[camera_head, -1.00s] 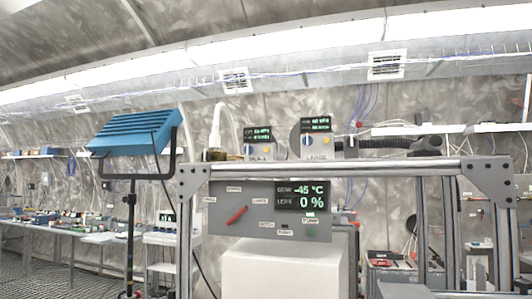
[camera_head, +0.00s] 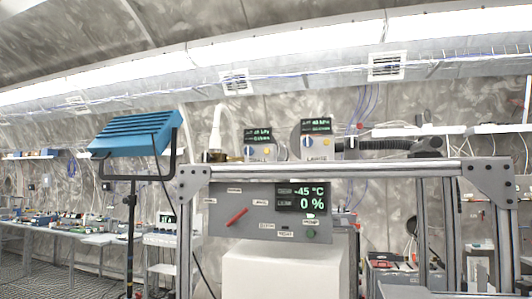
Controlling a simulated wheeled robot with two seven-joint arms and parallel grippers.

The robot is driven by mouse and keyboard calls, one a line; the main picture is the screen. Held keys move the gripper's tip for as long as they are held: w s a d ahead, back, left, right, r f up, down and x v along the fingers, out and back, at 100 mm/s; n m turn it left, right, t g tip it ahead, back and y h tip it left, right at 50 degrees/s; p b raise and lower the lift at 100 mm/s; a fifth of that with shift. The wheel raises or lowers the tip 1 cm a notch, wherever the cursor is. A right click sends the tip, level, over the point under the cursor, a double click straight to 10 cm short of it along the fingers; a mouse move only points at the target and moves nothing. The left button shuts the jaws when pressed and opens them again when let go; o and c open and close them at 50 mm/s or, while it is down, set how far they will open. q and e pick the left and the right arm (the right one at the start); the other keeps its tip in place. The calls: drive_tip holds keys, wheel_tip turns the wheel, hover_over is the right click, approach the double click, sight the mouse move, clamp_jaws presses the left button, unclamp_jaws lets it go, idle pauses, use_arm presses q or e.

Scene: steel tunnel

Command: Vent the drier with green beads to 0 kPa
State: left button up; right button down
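A grey control panel (camera_head: 255,222) hangs under the frame's top bar. It has a red lever (camera_head: 237,217) slanting up to the right, and a dark display (camera_head: 302,197) reading -45 °C and 0 %. No green beads show. Neither gripper is in view.
A metal frame (camera_head: 400,170) spans the middle and right. A white box (camera_head: 282,272) stands below the panel. A blue lamp (camera_head: 135,133) on a black stand is at left. Benches (camera_head: 85,235) with equipment line the far left. A black corrugated hose (camera_head: 385,144) runs at right.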

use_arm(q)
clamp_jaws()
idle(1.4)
